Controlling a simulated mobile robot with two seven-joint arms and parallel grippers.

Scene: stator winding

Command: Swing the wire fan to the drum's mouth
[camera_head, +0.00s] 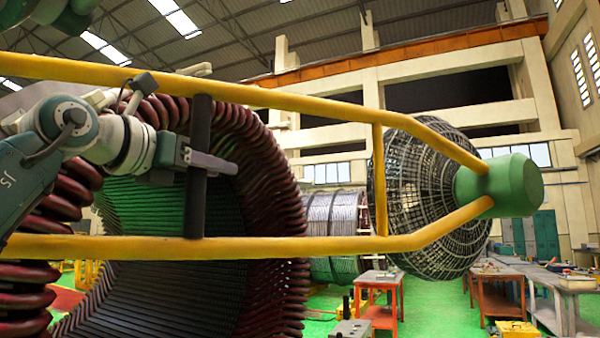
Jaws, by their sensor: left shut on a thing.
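The wire fan (420,190) is a dark wire cage to the right of centre, with a green hub (505,186) at its tip. A yellow tubular frame (330,246) runs from the left edge to this hub. The drum (268,200) is the large stator at left, with dark red coils around its mouth and dark slots inside. The fan stands to the right of the drum's mouth in the picture, apart from it. My left gripper (203,160) is shut on the dark upright bar (198,205) between the frame's two yellow rails.
A second drum (335,222) with pale windings stands behind, between the stator and the fan. Red work tables (380,280) and a workbench (555,285) with tools stand low at right. Green floor (437,310) shows free between them.

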